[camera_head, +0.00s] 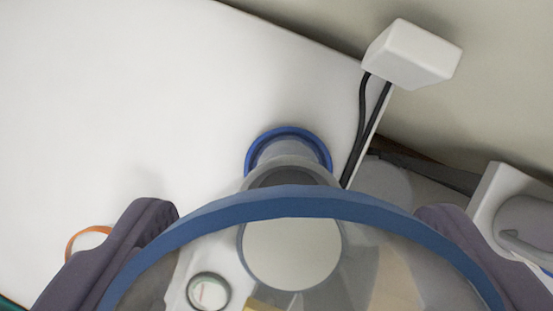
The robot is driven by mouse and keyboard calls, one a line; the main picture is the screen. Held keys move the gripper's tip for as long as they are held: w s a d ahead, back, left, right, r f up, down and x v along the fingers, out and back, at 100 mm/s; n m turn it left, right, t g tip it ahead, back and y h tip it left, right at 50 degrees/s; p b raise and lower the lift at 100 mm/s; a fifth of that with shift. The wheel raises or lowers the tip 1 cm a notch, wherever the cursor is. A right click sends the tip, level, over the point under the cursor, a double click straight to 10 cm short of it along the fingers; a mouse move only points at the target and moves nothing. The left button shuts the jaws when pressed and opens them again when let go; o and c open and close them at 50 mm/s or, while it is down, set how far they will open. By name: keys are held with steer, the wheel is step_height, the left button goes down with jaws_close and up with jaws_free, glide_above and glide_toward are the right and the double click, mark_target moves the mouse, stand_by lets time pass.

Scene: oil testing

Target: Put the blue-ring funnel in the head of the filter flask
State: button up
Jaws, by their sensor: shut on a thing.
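The blue-ring funnel (290,203) fills the bottom middle of the view. It has a wide blue rim and a see-through grey body. My gripper (298,215) is shut on it, with one dark finger at each side of the rim. Just beyond the rim stands what looks like the filter flask (290,163), a grey, clear upright piece with a blue ring at its far end.
A white table top (120,110) is clear at the left. A white box (411,54) with dark cables stands at the table's right edge. A small round lidded item (209,292) shows through the funnel. An orange-rimmed item (86,238) is partly hidden by the left finger.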

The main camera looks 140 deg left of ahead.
step_height(320, 180, down, 4)
steer(key=shift+w+r+b, duration=0.1)
steer(key=shift+b, duration=0.4)
steer(key=shift+r, duration=0.1)
steer(key=o, duration=0.8)
steer(key=shift+o, duration=0.2)
steer(key=p+v, duration=0.3)
steer(key=v, duration=0.9)
